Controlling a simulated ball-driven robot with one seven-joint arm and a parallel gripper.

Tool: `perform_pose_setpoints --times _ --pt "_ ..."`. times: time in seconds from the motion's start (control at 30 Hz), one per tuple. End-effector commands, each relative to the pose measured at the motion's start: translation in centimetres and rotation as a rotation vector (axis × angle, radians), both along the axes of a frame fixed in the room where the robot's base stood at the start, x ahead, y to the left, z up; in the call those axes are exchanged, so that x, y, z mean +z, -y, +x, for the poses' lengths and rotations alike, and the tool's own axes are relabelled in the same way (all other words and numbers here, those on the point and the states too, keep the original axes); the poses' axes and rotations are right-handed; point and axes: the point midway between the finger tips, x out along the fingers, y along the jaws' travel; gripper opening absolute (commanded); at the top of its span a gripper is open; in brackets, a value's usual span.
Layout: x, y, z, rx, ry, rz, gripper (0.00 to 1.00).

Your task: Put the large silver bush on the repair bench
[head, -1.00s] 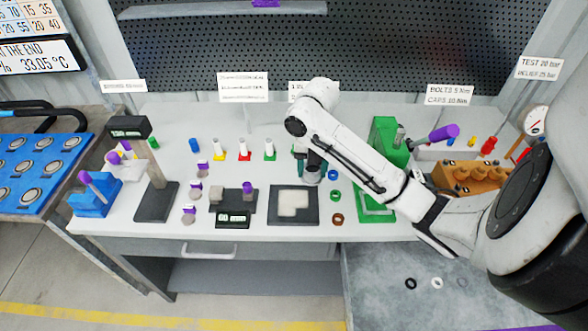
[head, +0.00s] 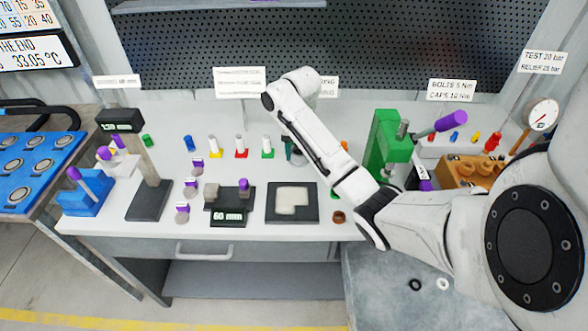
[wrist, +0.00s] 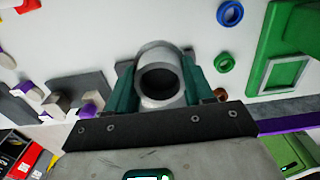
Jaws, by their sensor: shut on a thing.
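The large silver bush (wrist: 158,84) is a thick, hollow metal cylinder in the wrist view, its round bore facing the camera. My gripper (wrist: 160,68) is shut on it, with one teal finger on each side. In the head view my arm hides most of the hand and I cannot make out the bush there. The white worktop (head: 240,235) lies beneath the hand. A lower grey bench top (head: 385,275) stands at the front right. I cannot tell from the signs which is the repair bench.
A green press (head: 383,145) with a purple-tipped lever stands right of my arm. A dark tray (head: 308,212) with a pale pad and a 60 mm gauge (head: 228,218) are on the worktop. A black ring (head: 414,285) and a white ring (head: 442,284) lie on the grey top.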

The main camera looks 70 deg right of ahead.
Motion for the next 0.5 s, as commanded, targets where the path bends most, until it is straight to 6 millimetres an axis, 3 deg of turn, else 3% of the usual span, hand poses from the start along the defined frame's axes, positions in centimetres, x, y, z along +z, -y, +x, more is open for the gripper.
perform_pose_setpoints --times 0.03,0.2,0.5 --pt "-1.4 0.3 0.3 0.001 -0.001 0.001 0.05" --pt "-3.0 1.3 1.3 0.001 0.0 0.0 0.05" --pt "-4.6 2.9 2.5 0.001 -0.002 0.001 0.05"
